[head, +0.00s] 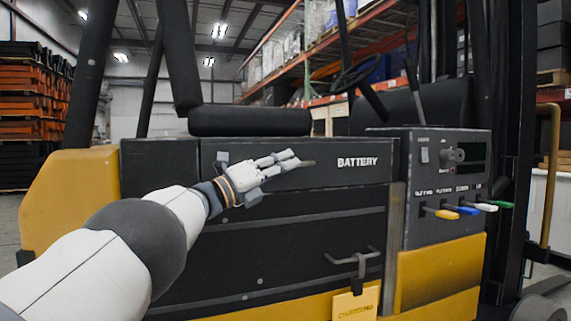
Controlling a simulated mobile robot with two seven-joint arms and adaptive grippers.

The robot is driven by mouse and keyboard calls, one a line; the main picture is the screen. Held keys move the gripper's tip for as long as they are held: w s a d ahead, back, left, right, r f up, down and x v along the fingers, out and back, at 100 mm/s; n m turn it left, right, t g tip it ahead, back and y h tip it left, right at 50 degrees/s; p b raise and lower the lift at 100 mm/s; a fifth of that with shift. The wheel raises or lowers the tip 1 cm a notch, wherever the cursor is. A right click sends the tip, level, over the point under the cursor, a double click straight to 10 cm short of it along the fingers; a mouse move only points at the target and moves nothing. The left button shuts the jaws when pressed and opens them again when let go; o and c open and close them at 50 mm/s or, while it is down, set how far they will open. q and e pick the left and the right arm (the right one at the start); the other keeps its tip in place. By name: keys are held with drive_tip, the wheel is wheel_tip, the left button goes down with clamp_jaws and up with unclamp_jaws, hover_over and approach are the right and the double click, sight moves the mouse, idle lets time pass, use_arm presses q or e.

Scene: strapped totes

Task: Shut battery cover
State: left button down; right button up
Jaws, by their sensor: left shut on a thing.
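The battery cover (340,178) is the long dark panel with white "BATTERY" lettering on the side of a yellow and black forklift. My left gripper (288,162) is in front of it, left of the lettering, with its arm coming in from the lower left. Its fingers are shut at a small brownish handle (308,163) on the cover, and they hide most of that handle. A thin dark seam runs below the cover. I cannot tell whether the cover sits fully flush. My right gripper is not in view.
A control panel (450,180) with coloured levers stands right of the cover. A latch-like bracket (352,262) and a yellow "CHARGING" tag (356,303) hang below. The seat (250,122) is above. Racks stand behind.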

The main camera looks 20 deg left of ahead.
use_arm(q)
drive_tip(key=shift+f, duration=0.5)
drive_tip(key=c, duration=2)
unclamp_jaws()
drive_tip(key=shift+o, duration=0.2)
drive_tip(key=shift+r, duration=0.1)
drive_tip(key=shift+r, duration=0.1)
drive_tip(key=shift+s+a, duration=0.2)
drive_tip(key=v, duration=1.1)
drive_tip(key=shift+s, duration=0.25)
drive_tip(key=shift+f, duration=0.25)
